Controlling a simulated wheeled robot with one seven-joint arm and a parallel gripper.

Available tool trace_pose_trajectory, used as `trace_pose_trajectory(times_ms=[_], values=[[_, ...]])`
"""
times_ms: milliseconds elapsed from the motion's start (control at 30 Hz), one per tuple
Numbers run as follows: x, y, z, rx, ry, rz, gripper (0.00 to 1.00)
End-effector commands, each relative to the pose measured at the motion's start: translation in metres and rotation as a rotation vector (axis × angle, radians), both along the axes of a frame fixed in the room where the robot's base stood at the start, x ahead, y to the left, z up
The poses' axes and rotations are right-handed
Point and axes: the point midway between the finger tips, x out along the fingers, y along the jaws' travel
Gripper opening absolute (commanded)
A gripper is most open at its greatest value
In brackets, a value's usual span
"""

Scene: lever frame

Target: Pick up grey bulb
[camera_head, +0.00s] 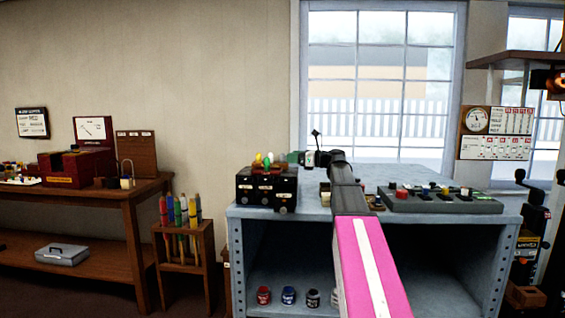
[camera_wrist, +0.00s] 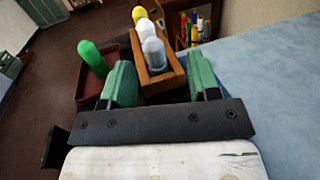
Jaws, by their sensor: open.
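The grey bulb (camera_wrist: 153,54) stands upright at the near end of a narrow wooden holder (camera_wrist: 176,73) in the wrist view. A white bulb (camera_wrist: 147,31) and a yellow bulb (camera_wrist: 139,14) stand behind it in the same row. My gripper (camera_wrist: 160,63) is open, with one green finger on the left and one on the right of the grey bulb's line. Nothing is held, and I cannot tell whether the fingers touch the holder. In the head view my gripper (camera_head: 296,158) is small, beside the black box, and the grey bulb cannot be made out.
A green bulb (camera_wrist: 92,57) stands in a dark red box (camera_wrist: 104,82) left of the fingers. A black box (camera_head: 267,188) with knobs sits on the blue-grey bench (camera_head: 300,213). A grey switch panel (camera_head: 440,204) lies to the right. The bench top right of the holder is clear.

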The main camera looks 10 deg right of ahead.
Motion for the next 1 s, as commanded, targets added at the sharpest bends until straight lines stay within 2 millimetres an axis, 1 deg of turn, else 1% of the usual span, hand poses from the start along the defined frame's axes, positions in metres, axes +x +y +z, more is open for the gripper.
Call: trace_pose_trajectory(times_ms=[200,300,400,600,633,667,700,767,800,1000], values=[[0.007,0.027,0.001,0.0,0.0,0.002,0.56],[0.015,0.039,0.001,0.0,0.0,0.003,0.56],[0.018,0.044,0.001,0.0,0.0,0.0,0.56],[0.018,0.045,0.001,0.0,0.0,0.0,0.56],[0.018,0.045,0.001,0.0,0.0,0.0,0.49],[0.018,0.045,0.001,0.0,0.0,0.0,0.39],[0.018,0.045,0.001,0.0,0.0,0.0,0.26],[0.018,0.045,0.001,0.0,0.0,0.0,0.07],[0.018,0.045,0.001,0.0,0.0,0.0,0.02],[0.018,0.045,0.001,0.0,0.0,0.0,0.02]])
